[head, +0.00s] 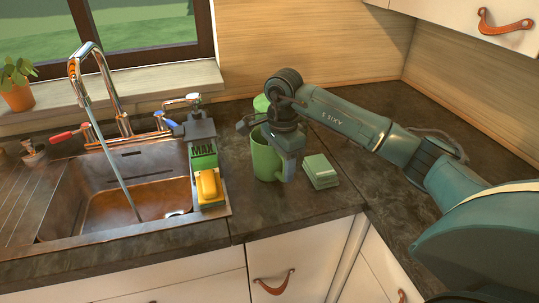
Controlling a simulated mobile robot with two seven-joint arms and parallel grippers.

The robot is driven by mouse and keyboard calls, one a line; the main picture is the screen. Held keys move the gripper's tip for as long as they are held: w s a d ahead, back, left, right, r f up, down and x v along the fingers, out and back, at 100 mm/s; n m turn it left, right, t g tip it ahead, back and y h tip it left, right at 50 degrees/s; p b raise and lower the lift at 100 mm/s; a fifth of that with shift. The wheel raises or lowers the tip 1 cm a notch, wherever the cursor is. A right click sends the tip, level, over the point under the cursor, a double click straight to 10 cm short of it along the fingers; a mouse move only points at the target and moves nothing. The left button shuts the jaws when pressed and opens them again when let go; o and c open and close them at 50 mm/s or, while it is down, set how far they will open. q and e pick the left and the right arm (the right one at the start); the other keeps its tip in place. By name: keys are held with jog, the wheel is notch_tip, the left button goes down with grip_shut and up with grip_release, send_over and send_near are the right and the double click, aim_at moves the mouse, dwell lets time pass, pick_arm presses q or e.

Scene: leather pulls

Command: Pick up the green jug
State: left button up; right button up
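The green jug (264,161) stands upright on the dark counter, just right of the sink. My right gripper (289,166) is at the jug, reaching down over its right side and hiding part of its rim and right wall. Its finger area overlaps the jug in the picture, and I cannot tell whether it touches the jug or how far the fingers are apart. A small green rounded thing (262,103) shows behind my gripper, partly hidden. My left gripper is not in view.
A stack of pale green blocks or sponges (320,171) lies close to the jug's right. At the left are a green "MAX" container (203,157), a yellow sponge (209,187), the sink (130,203) and a tall faucet (101,85). The counter's front is clear.

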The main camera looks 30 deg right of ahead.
jog(key=c, duration=0.8)
jog(key=shift+r, duration=0.1)
